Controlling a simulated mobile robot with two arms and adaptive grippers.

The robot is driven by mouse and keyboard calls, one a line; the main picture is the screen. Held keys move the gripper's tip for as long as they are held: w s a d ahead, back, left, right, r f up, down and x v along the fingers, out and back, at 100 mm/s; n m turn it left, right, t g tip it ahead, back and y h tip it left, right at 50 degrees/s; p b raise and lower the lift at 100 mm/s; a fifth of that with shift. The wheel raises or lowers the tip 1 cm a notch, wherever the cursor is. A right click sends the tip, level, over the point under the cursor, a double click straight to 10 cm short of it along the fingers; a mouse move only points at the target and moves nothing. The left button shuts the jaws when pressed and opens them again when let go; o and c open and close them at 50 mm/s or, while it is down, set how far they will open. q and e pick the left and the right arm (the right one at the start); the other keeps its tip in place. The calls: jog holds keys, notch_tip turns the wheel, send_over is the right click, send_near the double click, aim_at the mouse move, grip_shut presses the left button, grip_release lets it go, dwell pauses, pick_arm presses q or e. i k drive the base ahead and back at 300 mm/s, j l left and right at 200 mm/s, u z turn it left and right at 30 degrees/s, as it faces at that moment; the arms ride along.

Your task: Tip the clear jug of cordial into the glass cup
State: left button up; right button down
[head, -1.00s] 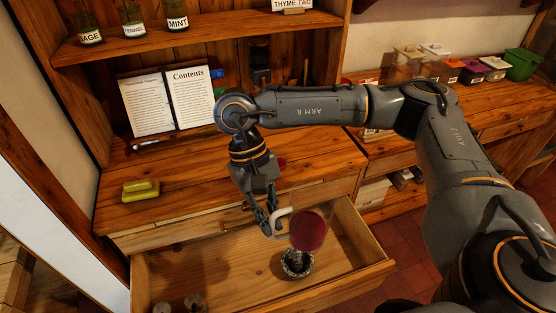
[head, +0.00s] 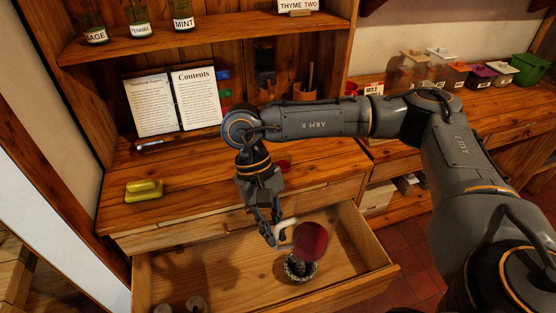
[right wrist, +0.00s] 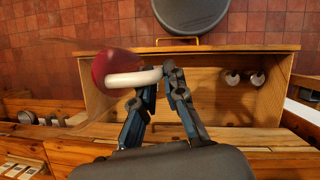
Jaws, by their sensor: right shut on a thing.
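The clear jug (head: 311,240) holds dark red cordial and has a white handle. My right gripper (head: 272,238) is shut on that handle and holds the jug above the open drawer. The jug looks tilted; I cannot tell whether cordial is flowing. The glass cup (head: 299,269) stands in the drawer, just below the jug in the head view and partly hidden by it. In the right wrist view, the jug (right wrist: 112,70) is left of my right gripper (right wrist: 161,80), and I cannot make out the cup. My left gripper is not in view.
The drawer (head: 375,248) is pulled out, with two small round items (head: 195,303) at its front left. On the counter are a yellow block-like object (head: 144,190) and an open book (head: 157,102). Labelled jars (head: 183,18) stand on the shelf; tubs (head: 455,75) are at right.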

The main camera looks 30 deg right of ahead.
aim_at(283, 159)
jog(key=i+j, duration=0.35)
jog(key=j, duration=0.2)
jog(key=i+j+z, duration=0.3)
jog(key=j+z, duration=0.35)
jog(key=z, duration=0.55)
